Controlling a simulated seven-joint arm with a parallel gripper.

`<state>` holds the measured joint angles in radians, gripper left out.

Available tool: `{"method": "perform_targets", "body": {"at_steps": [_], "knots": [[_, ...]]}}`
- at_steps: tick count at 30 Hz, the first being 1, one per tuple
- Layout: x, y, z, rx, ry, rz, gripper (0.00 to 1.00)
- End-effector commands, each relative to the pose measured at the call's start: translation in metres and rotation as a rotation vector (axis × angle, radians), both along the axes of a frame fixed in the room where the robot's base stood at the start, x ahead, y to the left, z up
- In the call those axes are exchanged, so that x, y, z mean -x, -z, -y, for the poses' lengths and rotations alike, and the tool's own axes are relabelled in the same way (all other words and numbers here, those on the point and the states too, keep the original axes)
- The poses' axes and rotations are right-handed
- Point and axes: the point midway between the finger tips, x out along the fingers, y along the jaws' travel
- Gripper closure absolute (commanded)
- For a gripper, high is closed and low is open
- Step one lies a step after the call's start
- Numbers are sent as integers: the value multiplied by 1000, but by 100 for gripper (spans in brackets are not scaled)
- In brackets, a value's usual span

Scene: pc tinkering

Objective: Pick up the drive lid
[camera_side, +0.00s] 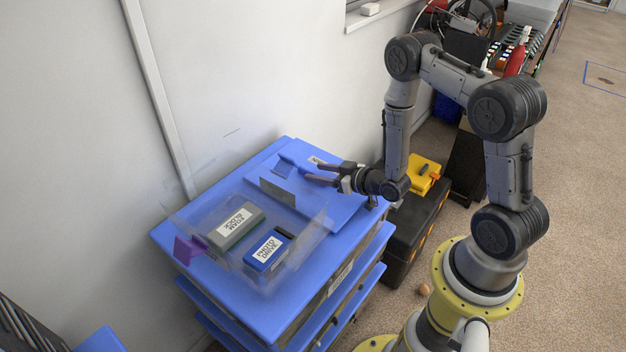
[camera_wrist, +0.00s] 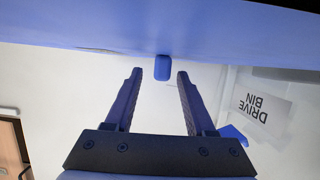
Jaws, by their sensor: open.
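The drive lid (camera_side: 328,207) appears to be the flat blue panel lying on the blue crate top, under my gripper. A small blue knob (camera_wrist: 162,68) stands out from the blue surface (camera_wrist: 200,35) in the wrist view, which looks upside down. My gripper (camera_side: 307,173) is open and empty, held low and level over the panel. In the wrist view its fingers (camera_wrist: 156,74) point toward the knob, which shows in the gap near their tips. I see no contact. Part of the panel is hidden by the gripper.
A clear bin (camera_side: 313,232) stands just beside the panel; its DRIVE BIN label (camera_wrist: 264,108) shows in the wrist view. It holds a blue photo drive (camera_side: 268,250) and a grey-green drive (camera_side: 236,226). A purple tab (camera_side: 190,248) is on its left. The wall is close behind.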

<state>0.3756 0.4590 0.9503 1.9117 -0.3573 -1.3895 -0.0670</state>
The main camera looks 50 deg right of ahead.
Motion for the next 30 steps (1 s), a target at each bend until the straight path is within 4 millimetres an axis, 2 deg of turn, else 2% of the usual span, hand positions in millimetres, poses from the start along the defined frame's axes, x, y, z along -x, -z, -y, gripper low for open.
{"method": "perform_targets", "body": {"at_steps": [7, 8, 15, 17, 30], "knots": [[-2, 1, 0, -1, -1, -1, 45], [-2, 1, 0, -1, -1, -1, 49], [-2, 1, 0, 0, -1, -1, 92], [-2, 1, 0, 0, -1, -1, 100], [-2, 1, 0, 0, 0, -1, 100]]}}
